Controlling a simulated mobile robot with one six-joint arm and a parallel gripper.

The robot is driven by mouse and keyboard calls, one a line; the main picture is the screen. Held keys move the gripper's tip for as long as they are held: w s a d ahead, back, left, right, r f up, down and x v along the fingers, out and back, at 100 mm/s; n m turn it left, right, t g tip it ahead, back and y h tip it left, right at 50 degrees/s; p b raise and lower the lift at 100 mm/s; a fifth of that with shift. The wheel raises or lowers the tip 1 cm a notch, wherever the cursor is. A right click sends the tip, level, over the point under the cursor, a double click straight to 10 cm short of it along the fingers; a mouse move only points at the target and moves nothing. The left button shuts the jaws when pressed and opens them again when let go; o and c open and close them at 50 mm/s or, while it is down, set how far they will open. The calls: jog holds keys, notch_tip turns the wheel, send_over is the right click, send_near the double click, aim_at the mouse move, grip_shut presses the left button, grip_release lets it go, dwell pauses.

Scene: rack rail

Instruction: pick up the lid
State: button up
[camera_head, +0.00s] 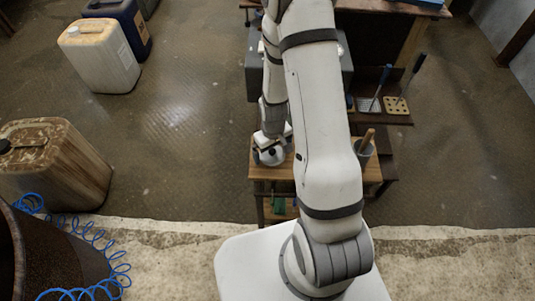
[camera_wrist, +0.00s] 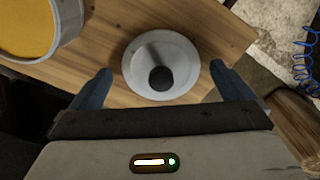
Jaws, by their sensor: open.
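The lid (camera_wrist: 145,77) is a round, light grey disc with a dark knob (camera_wrist: 161,78) at its middle. It lies on a wooden table top (camera_wrist: 110,28) in the wrist view. My gripper (camera_wrist: 161,74) is open, with one blue-grey finger on each side of the lid and the knob between them. The fingers look apart from the lid; their height above it is hard to tell. In the head view the lid (camera_head: 270,157) shows small on the wooden table (camera_head: 262,172), partly hidden under my gripper (camera_head: 271,146).
A pot with orange contents (camera_wrist: 25,28) stands at the left of the lid. In the head view, canisters (camera_head: 98,55) stand on the floor at left, and a blue coiled hose (camera_head: 118,268) hangs by a dark barrel (camera_head: 62,262). Tools on a shelf (camera_head: 395,118) are behind the table.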

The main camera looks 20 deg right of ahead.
jog(key=shift+f, duration=0.2)
jog(key=shift+c, duration=0.6)
jog(key=c, duration=0.9)
jog(key=shift+r, duration=0.1)
